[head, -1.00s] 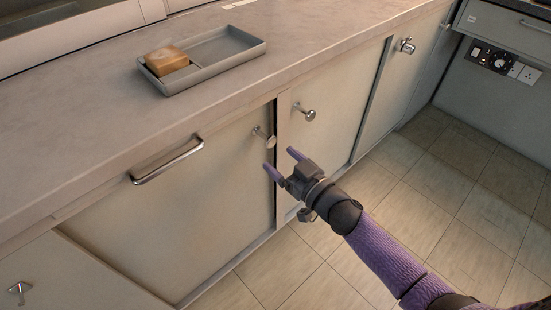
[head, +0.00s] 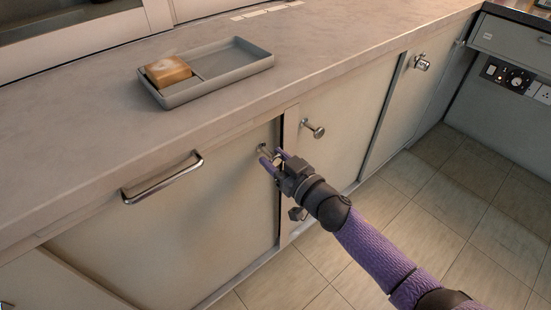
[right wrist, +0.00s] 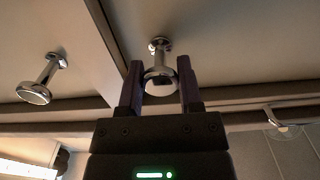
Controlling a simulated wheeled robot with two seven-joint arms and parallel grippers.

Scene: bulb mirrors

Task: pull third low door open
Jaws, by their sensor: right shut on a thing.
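A row of low, pale cupboard doors runs under the counter. My right gripper (head: 271,158) is at the chrome knob (head: 264,149) near the right edge of the middle door (head: 200,215). The right wrist view shows its two dark fingers (right wrist: 160,85) on either side of that knob (right wrist: 160,78), shut on it. The door looks closed, with a dark gap along its right edge. The neighbouring door (head: 345,120) to the right has its own knob (head: 313,129), seen also in the right wrist view (right wrist: 40,82). My left gripper is out of view.
A chrome bar handle (head: 162,178) is at the counter's front, above the middle door. A grey tray (head: 232,67) holding a tan block (head: 168,71) sits on the counter. Open tiled floor (head: 420,215) lies to the right. Another knob (head: 421,62) is farther right.

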